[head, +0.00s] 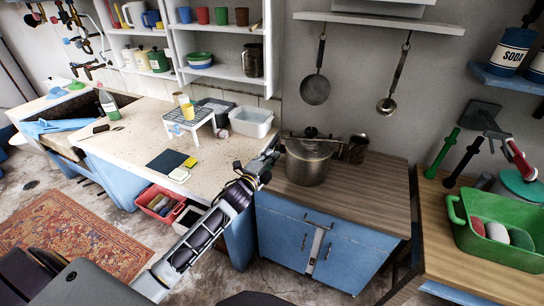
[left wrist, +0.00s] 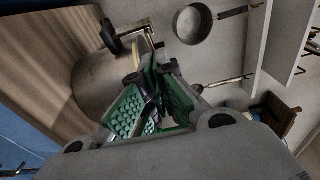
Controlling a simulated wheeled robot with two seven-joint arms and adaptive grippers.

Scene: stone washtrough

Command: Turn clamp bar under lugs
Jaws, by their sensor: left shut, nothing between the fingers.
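A steel pot (head: 309,166) stands on the wood-topped counter, its lid topped by a dark knob (head: 311,132). The clamp bar (head: 298,137) appears to lie across the lid under the knob; its ends and the lugs are too small to make out. In the left wrist view the pot (left wrist: 98,75) is close beyond the fingers, with the bar (left wrist: 143,32) near the fingertips. My left gripper (head: 270,154) is shut and empty beside the pot's upper left side. Its green-padded fingers show in the left wrist view (left wrist: 152,75). I cannot tell whether they touch the bar. My right gripper is out of view.
A dark mug (head: 357,150) stands close to the pot's right. A pan (head: 315,89) and a ladle (head: 387,105) hang on the wall above. A white tub (head: 251,121) is on the left counter. A green basin (head: 497,232) is at right. The wood top (head: 355,195) before the mug is clear.

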